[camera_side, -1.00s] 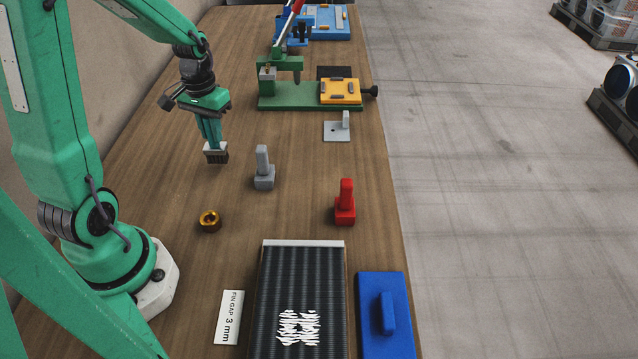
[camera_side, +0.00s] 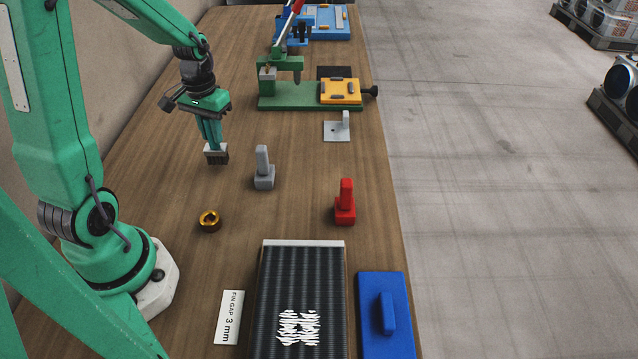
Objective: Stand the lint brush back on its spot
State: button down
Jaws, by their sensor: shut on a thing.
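The lint brush (camera_side: 216,155) has a pale top block and dark bristles pointing down. My gripper (camera_side: 211,138) is shut on the brush from above and holds it upright over the left part of the wooden table. The bristle ends are at or close above the table top; I cannot tell whether they touch. The upper part of the brush is hidden between the fingers. No marked spot shows under the brush.
A grey handled block (camera_side: 264,170) stands right of the brush, and a red one (camera_side: 345,205) further right. A brass ring (camera_side: 209,220) lies nearer. A finned panel (camera_side: 301,270) and blue block (camera_side: 385,310) lie in front. A green press (camera_side: 290,100) stands behind.

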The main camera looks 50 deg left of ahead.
jog(key=shift+f, duration=0.95)
dwell(0.5)
jog(key=c, duration=1.2)
grip_release()
jog(key=shift+r, duration=4)
jog(key=shift+d, duration=0.1)
jog(key=shift+s+d+r+m+t, duration=0.85)
jog(key=shift+s+d+r, duration=0.7)
jog(key=shift+d, duration=1.15)
jog(key=shift+s+d+r+m+t, duration=0.7)
jog(key=shift+s+d+r+t, duration=0.35)
jog(key=shift+d+r, duration=1.25)
jog(key=shift+s+d+r+m+t, duration=0.85)
jog(key=shift+s+d+r, duration=0.5)
jog(key=shift+d, duration=1.7)
